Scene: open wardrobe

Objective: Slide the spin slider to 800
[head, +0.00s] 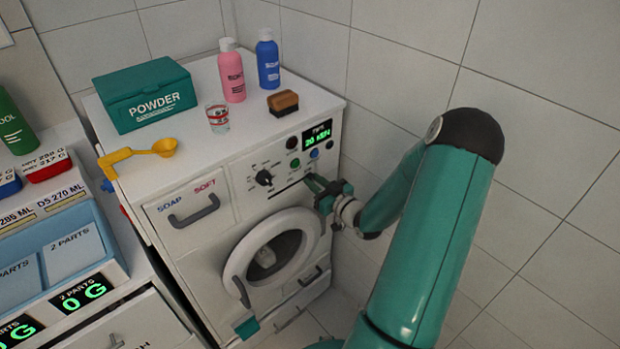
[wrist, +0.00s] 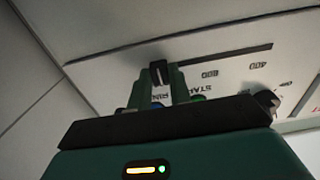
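The spin slider's dark knob (wrist: 158,72) stands part-way along a long dark slot (wrist: 220,55) on the white washing machine's panel. In the wrist view the panel print is upside down. Two small speed marks lie right of the knob; the far one looks like 400 (wrist: 255,66), the nearer is too blurred to be sure of. My gripper (wrist: 161,84) has its green fingers on both sides of the knob, with no clear gap. In the head view my gripper (head: 322,188) is at the panel's lower right and hides the knob.
The washing machine (head: 215,245) has a round door (head: 270,255), a dial (head: 264,177) and a lit display (head: 317,135). On top are a powder box (head: 145,95), pink bottle (head: 232,75), blue bottle (head: 267,62), glass (head: 217,117), brush (head: 283,102) and yellow scoop (head: 140,153). A tiled wall is close at right.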

